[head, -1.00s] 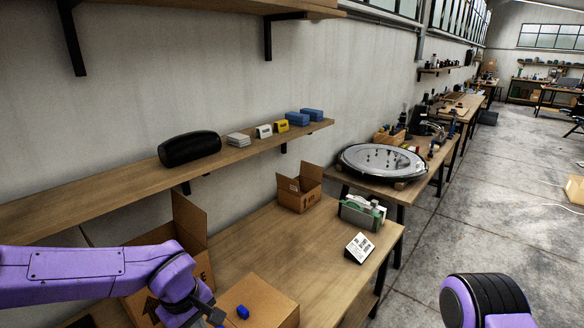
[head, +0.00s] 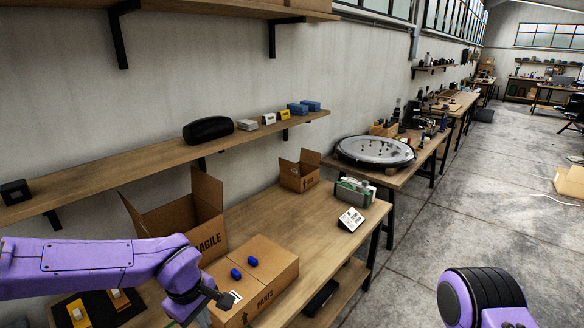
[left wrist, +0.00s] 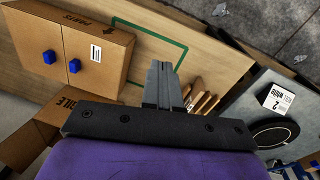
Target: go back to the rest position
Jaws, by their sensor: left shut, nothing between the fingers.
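My left arm comes in from the left in the head view. My left gripper (head: 222,299) is over the front of the workbench, beside the closed parts box. In the left wrist view its fingers (left wrist: 163,75) are together with nothing between them. My right arm shows only as a purple and black link at the lower right of the head view; its gripper is out of frame.
A closed cardboard box (head: 275,262) on the workbench carries two small blue blocks (head: 252,261). An open FRAGILE box (head: 170,218) stands behind it. A small open box (head: 299,172) and a white sign (head: 351,219) stand farther right. A shelf (head: 120,168) runs along the wall.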

